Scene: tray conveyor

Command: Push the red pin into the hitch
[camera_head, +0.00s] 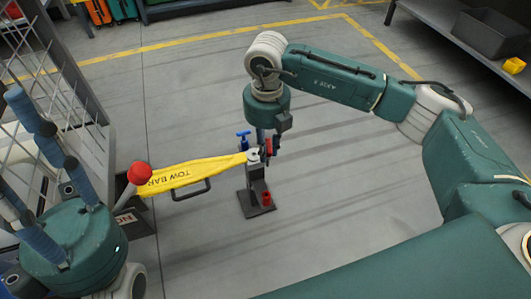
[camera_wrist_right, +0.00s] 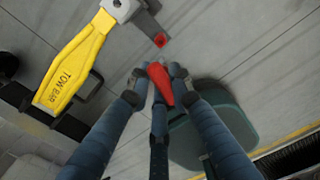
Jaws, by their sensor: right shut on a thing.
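My right gripper (camera_head: 268,147) points down beside the hitch. In the right wrist view its blue fingers (camera_wrist_right: 160,72) are shut on the red pin (camera_wrist_right: 161,85). In the head view the red pin (camera_head: 269,146) is largely hidden by the gripper. The hitch (camera_head: 256,180) is a grey post on a dark base, and its top (camera_wrist_right: 122,8) also shows in the wrist view. The yellow tow bar (camera_head: 190,175) has its end at the hitch's top. The pin is not seen inside the hitch. My left gripper (camera_head: 12,142) is at the left edge, its blue fingers apart and empty.
A red ball-topped lever (camera_head: 139,173) stands at the tow bar's left end. A small red piece (camera_head: 266,198) is on the hitch base. A mesh cage (camera_head: 45,60) is at the left. Floor to the right is clear.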

